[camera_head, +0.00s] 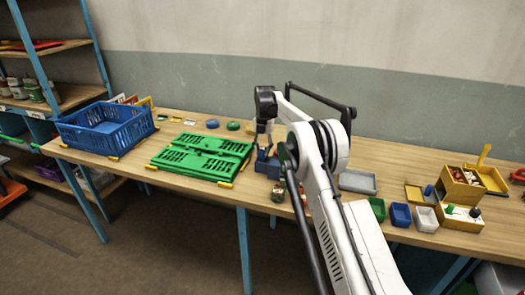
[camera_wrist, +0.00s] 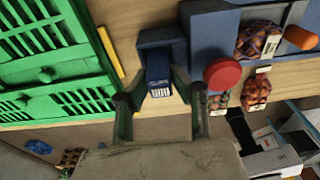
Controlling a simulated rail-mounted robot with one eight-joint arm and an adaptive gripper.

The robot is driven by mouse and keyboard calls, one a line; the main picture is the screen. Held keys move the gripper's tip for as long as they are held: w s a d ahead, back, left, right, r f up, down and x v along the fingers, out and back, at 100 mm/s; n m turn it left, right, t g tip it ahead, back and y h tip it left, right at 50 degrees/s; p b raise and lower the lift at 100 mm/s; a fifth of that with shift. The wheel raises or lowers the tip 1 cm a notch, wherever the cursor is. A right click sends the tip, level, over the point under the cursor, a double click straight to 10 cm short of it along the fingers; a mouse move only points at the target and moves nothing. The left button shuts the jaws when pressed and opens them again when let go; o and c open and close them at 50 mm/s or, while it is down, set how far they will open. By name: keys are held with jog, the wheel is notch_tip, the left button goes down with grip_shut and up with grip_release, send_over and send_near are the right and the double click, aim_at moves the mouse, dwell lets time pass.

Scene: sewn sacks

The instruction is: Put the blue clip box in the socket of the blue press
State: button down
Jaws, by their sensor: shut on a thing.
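The blue clip box (camera_wrist: 158,72), with a white label, is between the fingers of my gripper (camera_wrist: 158,88) in the wrist view. My gripper is shut on it. The blue press (camera_wrist: 210,40) is just beyond, with a red round knob (camera_wrist: 222,74) to the right of the box. The box's far end is at the dark blue socket (camera_wrist: 152,38); I cannot tell how far in it sits. In the head view my gripper (camera_head: 263,143) points down over the press (camera_head: 268,166), and the box cannot be made out there.
Folded green crates (camera_head: 200,157) lie left of the press, and a blue crate (camera_head: 105,128) stands farther left. Netted sacks (camera_wrist: 258,40) are right of the press in the wrist view. A grey tray (camera_head: 357,182) and small bins (camera_head: 400,215) lie right of my arm.

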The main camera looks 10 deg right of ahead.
jog(key=shift+f, duration=0.15)
jog(key=c, duration=1.5)
grip_release()
jog(key=shift+r, duration=0.2)
jog(key=r, duration=0.6)
jog(key=w+r, duration=0.1)
jog(key=r, duration=0.3)
jog(key=shift+d+b, duration=0.3)
jog(key=shift+b, duration=0.05)
jog(key=shift+w+r+p, duration=0.1)
jog(key=shift+r+p, duration=0.3)
jog(key=shift+r, duration=0.55)
jog(key=shift+r, duration=0.1)
